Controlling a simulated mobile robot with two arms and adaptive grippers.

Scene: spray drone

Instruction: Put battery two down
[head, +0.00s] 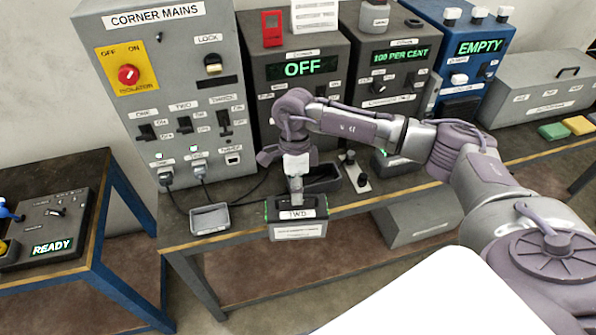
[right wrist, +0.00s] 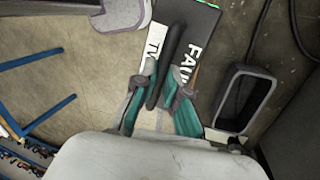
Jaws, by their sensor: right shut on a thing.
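Battery two (head: 298,229) is a dark box with a black top handle, a "TWO" label and a white front label. My right gripper (head: 296,194) is shut on its handle from above. The battery hangs upright at the front edge of the grey bench (head: 362,197), and its lower part covers that edge. In the right wrist view, the fingers (right wrist: 160,92) close around the black handle, and the battery top (right wrist: 200,22) shows part of a "FAULT" label. My left gripper is not in view.
An empty grey tray (head: 210,219) sits left of the battery, and a dark tray (head: 322,179) sits behind it. The corner mains cabinet (head: 170,90), the "OFF" unit (head: 303,68) and cables stand behind. A blue-legged table (head: 50,215) reading "READY" is at left.

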